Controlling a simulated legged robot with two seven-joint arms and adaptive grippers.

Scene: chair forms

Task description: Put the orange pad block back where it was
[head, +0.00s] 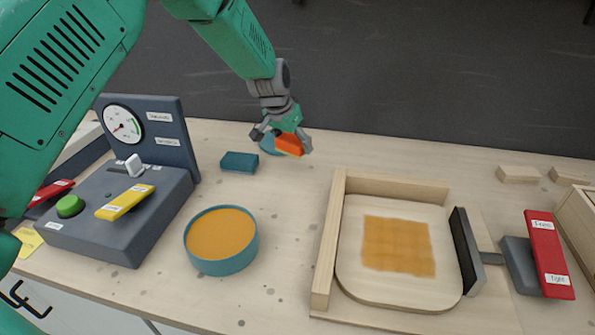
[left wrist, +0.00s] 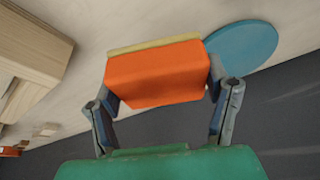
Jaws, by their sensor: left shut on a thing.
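My left gripper (head: 281,133) is shut on the orange pad block (head: 289,146) towards the back of the table. In the left wrist view the orange pad block (left wrist: 158,74) sits between the two fingers of the left gripper (left wrist: 160,90), with a pale yellow layer along its far edge. A round blue disc (left wrist: 243,45) lies beside the block in that view. In the head view the disc (head: 267,144) is partly hidden behind the gripper. I cannot tell whether the block touches the table. My right gripper is not in view.
A teal block (head: 239,162) lies left of the gripper. A round teal tub (head: 222,267) with orange filling stands in front. A wooden frame (head: 324,245) holds a board with an orange patch. A grey control box (head: 120,215) stands left; a red-handled clamp (head: 549,254) is right.

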